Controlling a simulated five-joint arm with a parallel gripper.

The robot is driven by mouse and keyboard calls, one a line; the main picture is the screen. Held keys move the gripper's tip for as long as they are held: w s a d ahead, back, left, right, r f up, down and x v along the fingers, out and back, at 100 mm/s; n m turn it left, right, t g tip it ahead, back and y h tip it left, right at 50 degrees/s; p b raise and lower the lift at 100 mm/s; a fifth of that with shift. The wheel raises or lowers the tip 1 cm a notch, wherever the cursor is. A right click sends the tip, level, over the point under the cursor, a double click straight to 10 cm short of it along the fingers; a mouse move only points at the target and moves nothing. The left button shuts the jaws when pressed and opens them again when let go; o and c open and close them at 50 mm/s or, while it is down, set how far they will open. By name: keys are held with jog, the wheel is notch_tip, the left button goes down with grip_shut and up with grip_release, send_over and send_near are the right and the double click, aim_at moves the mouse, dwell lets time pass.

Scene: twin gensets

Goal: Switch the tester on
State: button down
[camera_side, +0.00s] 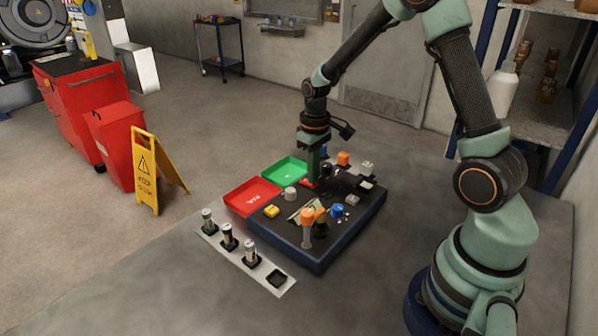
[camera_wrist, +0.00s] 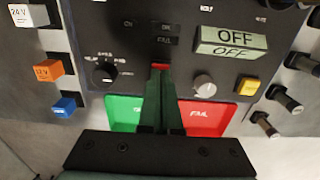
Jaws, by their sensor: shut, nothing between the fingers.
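The tester is a dark panel (camera_side: 330,232) on a blue base, lying on the grey bench in the side view. Its display (camera_wrist: 232,40) reads OFF in the wrist view. My gripper (camera_wrist: 160,76) is shut and empty, its tips pointing down at a small red part (camera_wrist: 160,66) on the panel. That red part also shows in the side view (camera_side: 308,183), beside my gripper tip (camera_side: 313,181). I cannot tell whether the tips touch it, and my fingers hide some of it. Dark labelled windows (camera_wrist: 165,34) lie just beyond it.
A black knob (camera_wrist: 104,72), a grey knob (camera_wrist: 204,86) and a yellow button (camera_wrist: 249,86) flank my fingers. Green (camera_side: 284,169) and red (camera_side: 251,196) trays adjoin the panel. A pale strip (camera_side: 262,271) with several cylinders stands in front. Orange and blue blocks sit on the panel.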

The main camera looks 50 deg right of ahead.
jog(key=shift+f, duration=0.3)
jog(key=shift+r, duration=3.5)
jog(key=s+a+r+t, duration=0.5)
jog(key=s+a+r, duration=0.5)
jog(key=s+r, duration=0.1)
jog(key=shift+s+r+t, duration=0.15)
jog(key=shift+r+t, duration=0.15)
jog(key=shift+r, duration=0.45)
